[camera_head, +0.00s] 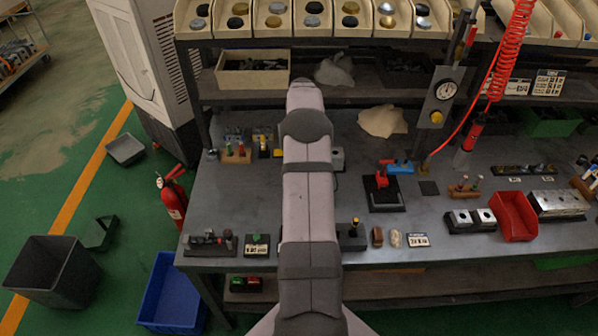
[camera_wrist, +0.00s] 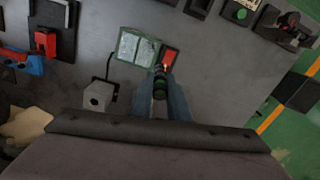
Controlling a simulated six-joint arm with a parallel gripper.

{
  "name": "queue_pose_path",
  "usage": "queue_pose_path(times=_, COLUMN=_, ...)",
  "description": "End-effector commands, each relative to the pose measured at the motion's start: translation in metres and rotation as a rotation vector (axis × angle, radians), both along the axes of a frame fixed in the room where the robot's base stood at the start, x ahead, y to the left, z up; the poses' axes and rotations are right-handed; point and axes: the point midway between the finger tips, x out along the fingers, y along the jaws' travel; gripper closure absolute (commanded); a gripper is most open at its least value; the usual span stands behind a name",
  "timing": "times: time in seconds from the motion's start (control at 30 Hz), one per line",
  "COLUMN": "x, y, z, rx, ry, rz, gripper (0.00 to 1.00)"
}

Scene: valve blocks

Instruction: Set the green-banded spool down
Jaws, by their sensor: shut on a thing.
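My gripper (camera_wrist: 161,92) is shut on the green-banded spool (camera_wrist: 160,84) in the wrist view. The spool is dark with a green band and sits between the two blue-grey fingers. I cannot tell whether its far end touches anything. Just beyond it lie a green-edged plate with two pale panels (camera_wrist: 137,48) and a small dark block with a red face (camera_wrist: 169,58). In the head view my own arm hides the gripper, the spool and that plate.
A grey block with a hole (camera_wrist: 99,96) stands left of the fingers in the wrist view. A red clamp (camera_head: 382,184), a gauge post (camera_head: 440,100) and a cloth (camera_head: 383,121) stand right of my arm. A wooden peg rack (camera_head: 237,154) is left. Bare tabletop (camera_head: 240,200) lies left of the arm.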

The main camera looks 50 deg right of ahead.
Motion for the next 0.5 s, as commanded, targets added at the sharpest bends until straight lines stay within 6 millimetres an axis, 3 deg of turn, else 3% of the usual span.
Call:
queue_pose_path(times=0.13, x=0.006, y=0.002, z=-0.004, rx=-0.003, ry=-0.003, rz=0.011, gripper=1.00)
queue_pose_path(times=0.5, x=0.026, y=-0.001, z=0.029, rx=-0.003, ry=-0.003, rz=0.032, gripper=1.00)
